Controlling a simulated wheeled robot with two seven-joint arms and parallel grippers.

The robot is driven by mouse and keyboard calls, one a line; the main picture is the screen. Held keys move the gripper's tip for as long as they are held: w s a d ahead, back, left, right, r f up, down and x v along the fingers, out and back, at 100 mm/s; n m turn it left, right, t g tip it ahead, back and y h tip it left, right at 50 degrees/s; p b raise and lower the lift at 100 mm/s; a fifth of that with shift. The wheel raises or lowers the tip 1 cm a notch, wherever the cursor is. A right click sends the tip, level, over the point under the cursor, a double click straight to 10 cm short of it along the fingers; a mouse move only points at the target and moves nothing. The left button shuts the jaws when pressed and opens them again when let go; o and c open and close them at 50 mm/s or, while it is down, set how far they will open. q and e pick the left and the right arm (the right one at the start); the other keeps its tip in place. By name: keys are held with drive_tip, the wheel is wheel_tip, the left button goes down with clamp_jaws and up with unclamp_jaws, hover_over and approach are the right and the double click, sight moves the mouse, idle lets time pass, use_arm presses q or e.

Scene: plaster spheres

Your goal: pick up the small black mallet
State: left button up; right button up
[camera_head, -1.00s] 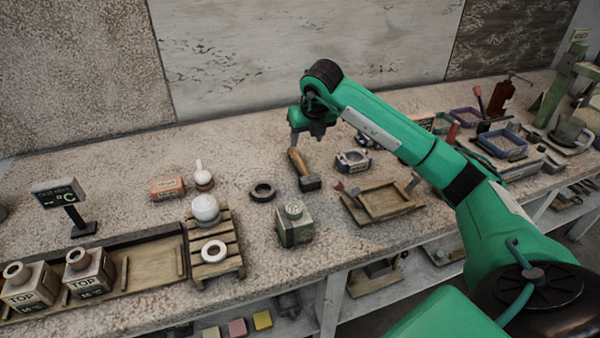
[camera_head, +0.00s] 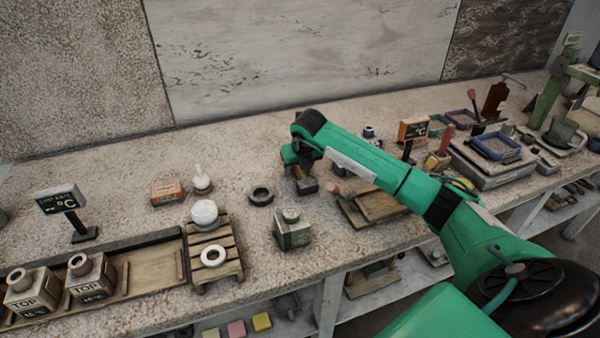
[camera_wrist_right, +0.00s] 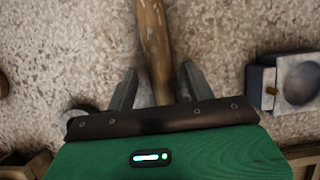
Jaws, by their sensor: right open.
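The small mallet has a brown wooden handle and a dark head (camera_head: 308,186). It lies on the bench, and its handle (camera_wrist_right: 154,35) runs up the right wrist view. My right gripper (camera_head: 301,168) is low over the mallet in the head view and hides most of the handle. In the right wrist view its two fingers (camera_wrist_right: 160,88) are apart, one on each side of the handle. I cannot tell whether they touch it. The mallet head is hidden behind the gripper body there. My left gripper is not in view.
A green-grey block bottle (camera_head: 292,230) and a dark ring (camera_head: 261,195) stand left of the mallet. A wooden tray (camera_head: 352,212) is close on the right. A grey block with a round hollow (camera_wrist_right: 285,82) is right of the fingers. The bench behind the ring is clear.

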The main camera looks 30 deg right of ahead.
drive_tip(key=c, duration=1.1)
drive_tip(key=shift+r, duration=0.1)
drive_tip(key=shift+c, duration=0.2)
